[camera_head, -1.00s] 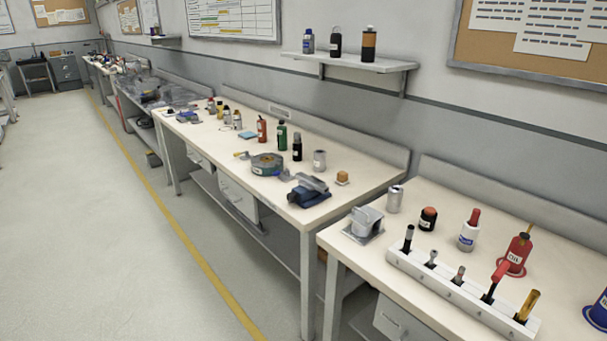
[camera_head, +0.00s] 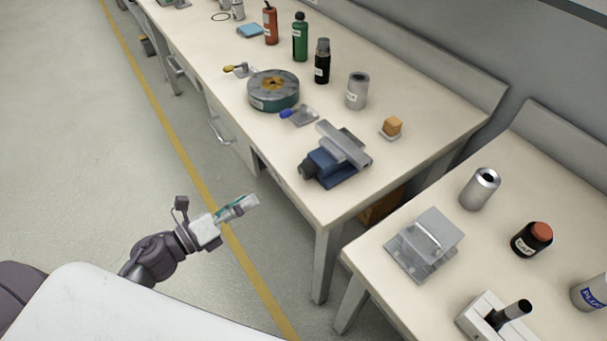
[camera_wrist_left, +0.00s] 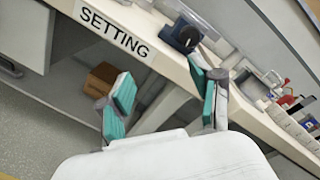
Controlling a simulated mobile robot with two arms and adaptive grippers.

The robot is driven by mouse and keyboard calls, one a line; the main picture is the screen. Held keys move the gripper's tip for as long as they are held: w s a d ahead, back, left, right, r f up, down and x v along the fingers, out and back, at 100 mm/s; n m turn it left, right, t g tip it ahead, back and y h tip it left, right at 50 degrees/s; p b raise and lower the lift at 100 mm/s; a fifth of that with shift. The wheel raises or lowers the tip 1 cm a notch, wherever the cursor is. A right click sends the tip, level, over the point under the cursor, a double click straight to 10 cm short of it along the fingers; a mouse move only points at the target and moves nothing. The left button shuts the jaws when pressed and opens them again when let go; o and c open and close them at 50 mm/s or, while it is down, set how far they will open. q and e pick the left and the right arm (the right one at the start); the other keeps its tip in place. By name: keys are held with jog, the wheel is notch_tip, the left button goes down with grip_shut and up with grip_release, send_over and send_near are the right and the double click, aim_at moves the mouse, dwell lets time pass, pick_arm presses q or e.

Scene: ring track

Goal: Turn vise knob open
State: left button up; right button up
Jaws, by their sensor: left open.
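The vise (camera_head: 337,157) sits near the front right corner of the middle bench, with a dark blue body and a grey metal top. Its dark round knob (camera_head: 307,171) faces the front edge of the bench. In the left wrist view the knob (camera_wrist_left: 188,37) shows above the bench edge, beyond the fingers. My left gripper (camera_head: 249,203) is in front of the bench, to the left of the vise and apart from it. It is open and empty, with teal finger pads in the left wrist view (camera_wrist_left: 163,97). My right gripper is not in view.
The middle bench (camera_head: 400,162) also holds a round green-grey container (camera_head: 273,92), several bottles, a grey can (camera_head: 357,91) and an orange block (camera_head: 391,127). A second bench (camera_head: 455,275) stands at the right across a narrow gap. The floor in front is clear.

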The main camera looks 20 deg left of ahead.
aim_at(302, 173)
pick_arm(q)
notch_tip(302, 173, up, 4)
jog(key=s+d+m+h, duration=0.1)
jog(key=d+m+h, duration=0.1)
jog(key=d+m, duration=0.1)
jog(key=shift+g, duration=0.4)
jog(key=p+x, duration=0.1)
jog(key=x, duration=0.3)
jog(key=p+x, duration=0.1)
jog(key=x, duration=0.3)
jog(key=p+x, duration=0.1)
jog(key=x, duration=0.3)
jog(key=shift+w+a+f, duration=0.2)
jog(key=shift+a+f, duration=0.1)
jog(key=shift+w+d, duration=0.35)
jog(key=shift+w, duration=0.05)
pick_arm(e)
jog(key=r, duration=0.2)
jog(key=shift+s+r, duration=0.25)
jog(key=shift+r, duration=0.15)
pick_arm(q)
jog(key=c, duration=1.1)
jog(key=shift+c, duration=0.2)
